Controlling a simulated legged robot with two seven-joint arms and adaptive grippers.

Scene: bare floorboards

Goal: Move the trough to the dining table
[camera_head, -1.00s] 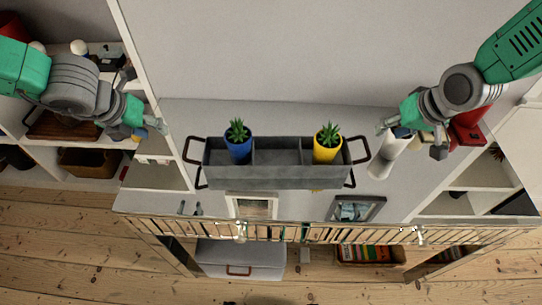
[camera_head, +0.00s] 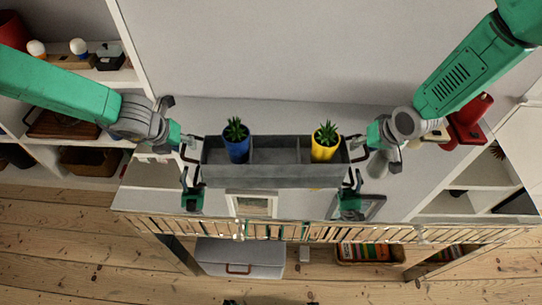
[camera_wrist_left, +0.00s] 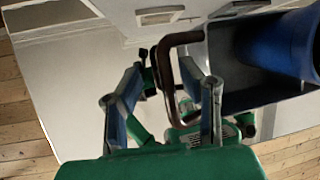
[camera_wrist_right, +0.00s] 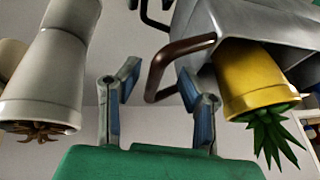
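The grey trough (camera_head: 270,171) stands on a white shelf top. A plant in a blue pot (camera_head: 237,149) sits in its left part and one in a yellow pot (camera_head: 325,148) in its right part. My left gripper (camera_head: 188,160) is open at the trough's left end; in the left wrist view the brown handle (camera_wrist_left: 168,75) lies between its spread fingers. My right gripper (camera_head: 360,160) is open at the right end; in the right wrist view the right handle (camera_wrist_right: 180,50) shows between and beyond its fingers. Contact cannot be told.
A white vase (camera_head: 377,163) stands close to my right gripper, with a red object (camera_head: 470,118) further right. Picture frames (camera_head: 252,205) lie in front of the trough. A slatted rail (camera_head: 300,231) runs along the front. Shelves (camera_head: 70,120) stand at the left.

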